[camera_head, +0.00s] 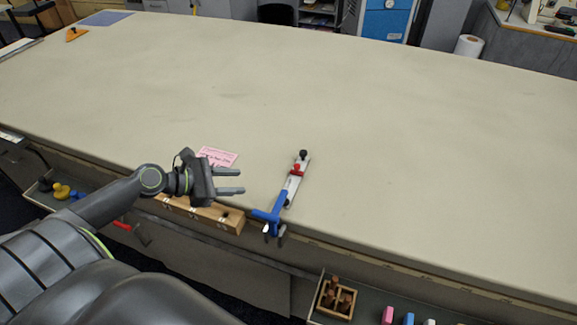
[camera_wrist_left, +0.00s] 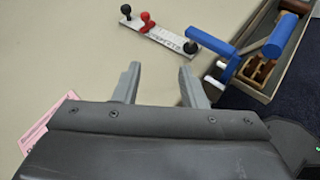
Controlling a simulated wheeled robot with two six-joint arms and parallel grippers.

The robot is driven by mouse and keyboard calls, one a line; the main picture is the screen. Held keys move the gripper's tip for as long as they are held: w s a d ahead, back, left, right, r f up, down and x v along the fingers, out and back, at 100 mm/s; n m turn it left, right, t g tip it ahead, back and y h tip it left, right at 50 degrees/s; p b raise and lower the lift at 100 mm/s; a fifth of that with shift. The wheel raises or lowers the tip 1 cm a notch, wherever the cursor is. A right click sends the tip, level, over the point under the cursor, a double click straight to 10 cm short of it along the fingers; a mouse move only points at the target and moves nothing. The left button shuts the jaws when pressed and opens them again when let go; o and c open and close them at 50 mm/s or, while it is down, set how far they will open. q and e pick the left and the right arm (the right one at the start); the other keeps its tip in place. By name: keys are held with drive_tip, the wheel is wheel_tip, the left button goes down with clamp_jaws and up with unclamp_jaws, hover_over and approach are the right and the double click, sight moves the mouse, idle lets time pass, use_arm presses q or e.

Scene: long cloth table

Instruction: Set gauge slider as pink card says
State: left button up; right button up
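The gauge (camera_head: 291,186) is a pale bar with markings, lying near the table's front edge. A red slider knob (camera_head: 296,170) sits near its far end, close to a black knob (camera_head: 304,154). A blue clamp (camera_head: 270,216) is at its near end. The gauge (camera_wrist_left: 168,38), red knob (camera_wrist_left: 146,21) and black knob (camera_wrist_left: 126,10) also show in the left wrist view. The pink card (camera_head: 217,156) lies left of the gauge, partly behind my gripper; its writing is too small to read. My left gripper (camera_head: 243,182) is open and empty, left of the gauge. My right gripper is not in view.
A wooden block (camera_head: 228,222) with holes is at the front edge below my left gripper. Open drawers below the edge hold blue and yellow pieces (camera_head: 61,191) and a wooden box (camera_head: 336,298). An orange object (camera_head: 76,34) lies far left. The table's middle is clear.

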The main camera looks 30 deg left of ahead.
use_arm(q)
wheel_tip(320, 180, up, 2)
drive_tip(key=w+a+n, duration=0.1)
drive_tip(key=n, duration=0.1)
drive_tip(key=p, duration=0.2)
approach(295, 166)
drive_tip(key=shift+n+t, duration=0.3)
drive_tip(key=shift+t, duration=0.1)
drive_tip(key=x, duration=0.8)
drive_tip(key=shift+s+f, duration=0.15)
drive_tip(key=shift+f, duration=0.15)
drive_tip(key=shift+c, duration=0.5)
clamp_jaws()
